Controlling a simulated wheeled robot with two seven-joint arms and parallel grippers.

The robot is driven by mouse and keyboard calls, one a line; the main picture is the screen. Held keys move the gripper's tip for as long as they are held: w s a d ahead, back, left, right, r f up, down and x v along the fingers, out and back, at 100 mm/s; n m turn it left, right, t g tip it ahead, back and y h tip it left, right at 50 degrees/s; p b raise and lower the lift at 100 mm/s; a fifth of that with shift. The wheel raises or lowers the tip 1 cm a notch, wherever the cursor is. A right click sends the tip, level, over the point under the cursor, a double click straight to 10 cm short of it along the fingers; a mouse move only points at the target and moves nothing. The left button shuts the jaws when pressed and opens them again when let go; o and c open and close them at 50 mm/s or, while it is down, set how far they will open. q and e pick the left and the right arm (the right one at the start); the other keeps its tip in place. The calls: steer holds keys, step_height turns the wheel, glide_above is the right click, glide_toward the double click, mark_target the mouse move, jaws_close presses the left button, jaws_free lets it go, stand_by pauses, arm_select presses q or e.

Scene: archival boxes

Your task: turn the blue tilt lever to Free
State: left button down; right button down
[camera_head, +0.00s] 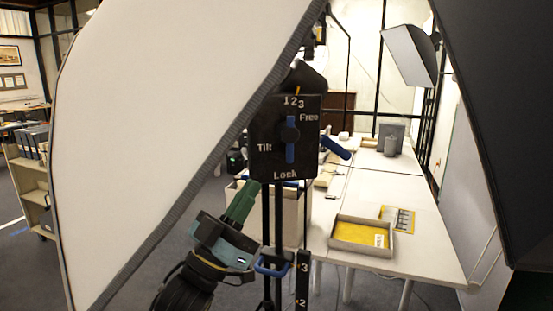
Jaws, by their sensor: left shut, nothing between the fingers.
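A black panel (266,162) stands at the centre, marked "1 2 3" at the top, "Free" at upper right, "Tilt" at left and "Lock" at the bottom. A blue lever (290,152) on its face stands upright, turning on a dark hub; its lower end points toward "Lock". A second blue handle (335,148) sticks out right of the panel, sloping down to the right. My left gripper (252,188) comes up from below left, shut and empty. Its green fingertips are just below the panel's lower left corner, apart from the lever. My right gripper is not in view.
A large white softbox (170,120) fills the upper left, its edge close to the panel. A black stand with a blue clamp (272,266) runs below the panel. A white table (420,225) with a yellow-lined tray (335,250) is at right. A dark softbox (495,90) hangs far right.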

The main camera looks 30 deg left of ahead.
mark_target(288, 148)
arm_select(q)
steer(key=w+r, duration=0.1)
steer(key=w, duration=0.1)
steer(key=w+r+p, duration=0.1)
steer(key=w, duration=0.1)
steer(key=w+d+r+p, duration=0.1)
steer(key=w, duration=0.2)
steer(key=shift+w+r, duration=0.1)
steer(key=shift+r, duration=0.1)
steer(key=shift+f, duration=0.1)
